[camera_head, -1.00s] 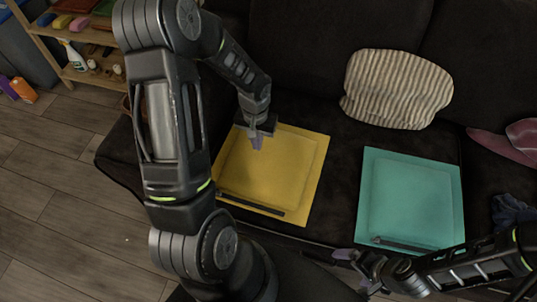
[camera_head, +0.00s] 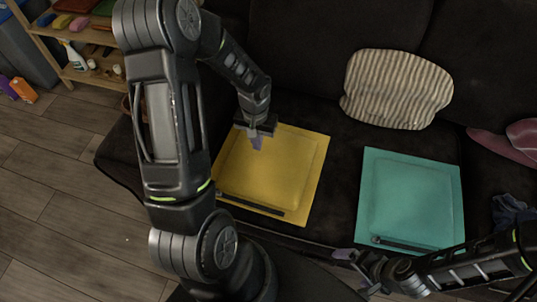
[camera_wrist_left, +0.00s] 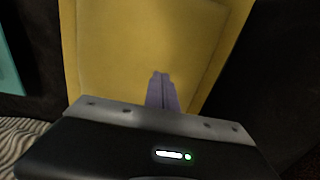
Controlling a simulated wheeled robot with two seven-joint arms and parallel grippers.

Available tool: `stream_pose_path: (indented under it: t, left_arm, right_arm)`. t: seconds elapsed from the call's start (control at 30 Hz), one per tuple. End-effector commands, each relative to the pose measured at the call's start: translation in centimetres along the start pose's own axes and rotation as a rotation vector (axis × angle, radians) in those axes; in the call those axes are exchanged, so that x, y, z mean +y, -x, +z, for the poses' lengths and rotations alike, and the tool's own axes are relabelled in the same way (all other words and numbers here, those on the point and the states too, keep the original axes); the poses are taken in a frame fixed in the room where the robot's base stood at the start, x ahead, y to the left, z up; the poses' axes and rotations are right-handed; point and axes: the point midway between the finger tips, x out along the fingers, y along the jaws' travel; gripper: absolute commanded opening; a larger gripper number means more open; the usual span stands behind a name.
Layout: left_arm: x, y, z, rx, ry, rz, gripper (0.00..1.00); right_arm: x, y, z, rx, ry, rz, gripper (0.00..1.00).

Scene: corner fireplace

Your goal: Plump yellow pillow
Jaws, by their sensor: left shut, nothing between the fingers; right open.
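The yellow pillow (camera_head: 285,170) lies flat on the dark sofa seat, with a dark strip along its front edge. My left gripper (camera_head: 257,143) is shut and empty at the pillow's back left part. In the left wrist view the shut fingers (camera_wrist_left: 161,90) point at the yellow pillow (camera_wrist_left: 130,45), which fills most of that view. I cannot tell whether the fingertips touch the cloth. My right gripper (camera_head: 355,268) is open and empty near the front edge of the sofa, below the teal pillow.
A teal pillow (camera_head: 412,195) lies flat to the right of the yellow one. A striped cushion (camera_head: 397,90) leans on the sofa's backrest (camera_head: 320,45). Pink cloth (camera_head: 515,142) lies at the right.

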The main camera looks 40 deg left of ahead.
Motion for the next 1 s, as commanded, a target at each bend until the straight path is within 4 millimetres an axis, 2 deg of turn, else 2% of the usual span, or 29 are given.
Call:
stream_pose_path:
  t: [0.27, 0.8, 1.0]
  left_arm:
    - [0.0, -0.3, 0.0, 0.0, 0.0, 0.0, 0.0]
    - [0.0, -3.0, 0.0, 0.0, 0.0, 0.0, 0.0]
    - [0.0, -2.6, 0.0, 0.0, 0.0, 0.0, 0.0]
  right_arm:
    - [0.1, -0.2, 0.0, 0.0, 0.0, 0.0, 0.99]
    - [0.9, -2.4, 0.0, 0.0, 0.0, 0.0, 0.99]
    - [0.8, -2.1, 0.0, 0.0, 0.0, 0.0, 0.99]
